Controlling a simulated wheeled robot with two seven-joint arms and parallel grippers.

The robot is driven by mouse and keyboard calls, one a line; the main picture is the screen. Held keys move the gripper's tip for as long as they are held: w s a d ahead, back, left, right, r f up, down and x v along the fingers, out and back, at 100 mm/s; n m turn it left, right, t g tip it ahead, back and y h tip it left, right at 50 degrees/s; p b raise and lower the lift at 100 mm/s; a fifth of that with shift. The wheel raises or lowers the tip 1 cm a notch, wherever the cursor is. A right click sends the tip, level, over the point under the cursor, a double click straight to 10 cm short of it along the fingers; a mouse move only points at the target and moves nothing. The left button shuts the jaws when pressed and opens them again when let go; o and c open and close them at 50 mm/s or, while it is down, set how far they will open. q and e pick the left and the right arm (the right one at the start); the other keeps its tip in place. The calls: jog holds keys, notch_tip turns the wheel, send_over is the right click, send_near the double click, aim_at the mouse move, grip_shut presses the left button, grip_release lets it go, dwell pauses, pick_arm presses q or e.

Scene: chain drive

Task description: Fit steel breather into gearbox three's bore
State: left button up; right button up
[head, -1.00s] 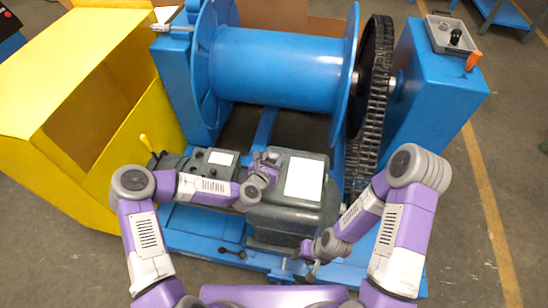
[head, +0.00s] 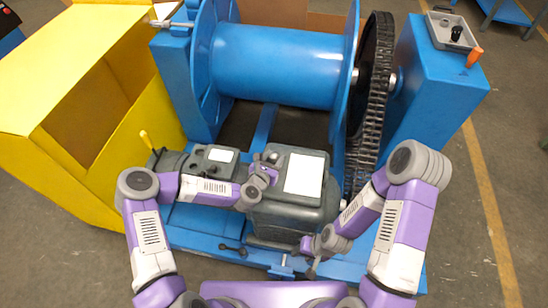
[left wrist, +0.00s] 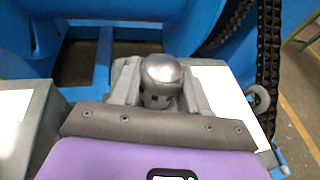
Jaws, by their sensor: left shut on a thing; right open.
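My left gripper (head: 268,163) is over the left part of the top of the large dark green gearbox (head: 312,208), beside its white plate. In the left wrist view the gripper (left wrist: 162,88) is shut on the steel breather (left wrist: 163,72), a shiny domed piece with dark holes in its lower side. The breather's lower end and any bore under it are hidden, so I cannot tell whether it is seated. No number shows on the gearbox. My right gripper (head: 310,262) is open and empty, low at the front of the gearbox.
A smaller dark green housing (head: 196,162) adjoins the gearbox on the left. The blue drum (head: 280,68) stands behind, with the black chain (head: 371,105) at right. A yellow guard (head: 60,75) stands open at left.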

pick_arm(q)
jog(key=shift+f, duration=0.65)
jog(key=o, duration=1.2)
jog(key=p+v, duration=0.2)
jog(key=v, duration=0.5)
jog(key=shift+s+a+r, duration=0.1)
jog(key=shift+s+r, duration=0.05)
jog(key=shift+s, duration=0.1)
